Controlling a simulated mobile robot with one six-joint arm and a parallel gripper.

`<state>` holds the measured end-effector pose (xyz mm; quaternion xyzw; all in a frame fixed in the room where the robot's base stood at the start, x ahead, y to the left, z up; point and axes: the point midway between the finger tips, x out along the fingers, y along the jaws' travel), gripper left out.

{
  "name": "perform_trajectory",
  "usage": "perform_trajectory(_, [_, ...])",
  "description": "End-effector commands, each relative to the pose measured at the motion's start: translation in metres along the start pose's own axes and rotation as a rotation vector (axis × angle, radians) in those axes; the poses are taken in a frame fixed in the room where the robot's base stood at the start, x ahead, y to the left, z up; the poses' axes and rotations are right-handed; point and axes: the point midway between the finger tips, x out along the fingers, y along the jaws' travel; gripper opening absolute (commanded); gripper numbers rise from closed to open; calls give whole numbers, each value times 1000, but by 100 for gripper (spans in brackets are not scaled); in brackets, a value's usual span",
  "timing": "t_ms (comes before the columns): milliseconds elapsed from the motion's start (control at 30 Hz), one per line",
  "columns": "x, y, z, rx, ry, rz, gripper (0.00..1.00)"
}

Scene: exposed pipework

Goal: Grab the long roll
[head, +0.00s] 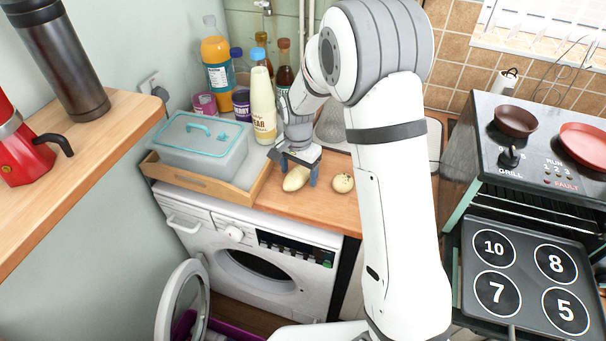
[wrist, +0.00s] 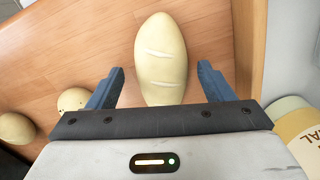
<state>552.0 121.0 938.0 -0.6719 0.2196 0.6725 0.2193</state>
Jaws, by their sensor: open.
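The long roll (head: 296,178) is a pale, oval bread roll lying on the wooden counter above the washing machine. In the wrist view the long roll (wrist: 161,58) shows two score marks on top. My gripper (head: 298,169) is over the roll, pointing down. In the wrist view my gripper (wrist: 160,82) is open, with one blue finger on each side of the roll's near end. A gap shows between each finger and the roll. The roll's nearest end is hidden behind the gripper body.
A round roll (head: 342,183) lies to the right; it also shows in the wrist view (wrist: 73,100), with another roll (wrist: 15,128) beyond it. A wooden tray (head: 205,187) holding a lidded box (head: 203,150) is at left. A cream bottle (head: 262,105) and other bottles stand behind.

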Motion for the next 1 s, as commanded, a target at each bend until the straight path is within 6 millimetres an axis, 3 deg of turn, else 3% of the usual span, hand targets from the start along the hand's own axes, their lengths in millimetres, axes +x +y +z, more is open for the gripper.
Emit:
perform_trajectory(200, [1,0,0,-1,0,0,74])
perform_trajectory(800, [1,-1,1,-2,0,0,26])
perform_trajectory(1000, [1,-1,1,-3,0,0,26])
